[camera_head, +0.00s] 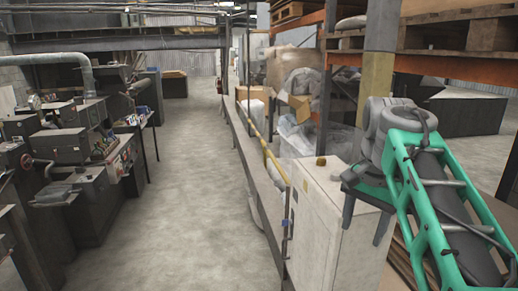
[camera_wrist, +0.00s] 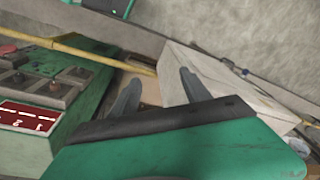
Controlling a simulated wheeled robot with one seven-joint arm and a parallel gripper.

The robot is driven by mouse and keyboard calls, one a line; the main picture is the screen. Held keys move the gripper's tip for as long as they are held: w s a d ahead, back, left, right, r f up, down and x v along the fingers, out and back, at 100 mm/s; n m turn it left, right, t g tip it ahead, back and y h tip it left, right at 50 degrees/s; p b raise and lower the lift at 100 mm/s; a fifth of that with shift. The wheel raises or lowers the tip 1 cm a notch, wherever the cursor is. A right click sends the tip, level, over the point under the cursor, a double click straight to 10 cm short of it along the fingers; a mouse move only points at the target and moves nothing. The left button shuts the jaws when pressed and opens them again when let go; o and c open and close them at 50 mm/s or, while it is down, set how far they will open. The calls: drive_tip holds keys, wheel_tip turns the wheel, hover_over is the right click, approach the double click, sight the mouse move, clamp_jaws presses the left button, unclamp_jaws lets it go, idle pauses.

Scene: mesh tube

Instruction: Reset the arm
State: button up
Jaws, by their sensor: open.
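My green and grey arm (camera_head: 425,185) comes in from the right side of the head view. My gripper (camera_head: 362,236) points downward in front of a pale box-shaped cabinet (camera_head: 322,225). Its two grey fingers are spread apart with nothing seen between them. In the wrist view my gripper (camera_wrist: 158,76) shows the same two separated fingers beyond a green and dark housing edge. The cabinet's pale top (camera_wrist: 215,82) lies behind and beside the right finger there. I cannot tell whether the fingers touch the cabinet.
A yellow rail (camera_head: 262,140) runs along the aisle beside orange racking (camera_head: 300,15) with wrapped goods. Dark machines (camera_head: 75,150) line the left. The aisle floor (camera_head: 185,190) is clear. The wrist view shows a green control panel with buttons (camera_wrist: 50,88) at left.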

drive_tip(key=s+a+f+n+t+b, duration=0.1)
drive_tip(key=s+a+f+n, duration=0.1)
drive_tip(key=f, duration=0.5)
drive_tip(key=s+a+f+n+t, duration=0.1)
drive_tip(key=s+a+f+n, duration=0.1)
drive_tip(key=s+f+n, duration=0.2)
drive_tip(key=s+a+f+n+t+b, duration=0.1)
drive_tip(key=s+f, duration=0.4)
drive_tip(key=f, duration=0.5)
drive_tip(key=shift+a+f+n+b, duration=0.2)
drive_tip(key=shift+a+n+b, duration=0.1)
drive_tip(key=shift+a+n, duration=0.6)
drive_tip(key=shift+d, duration=0.1)
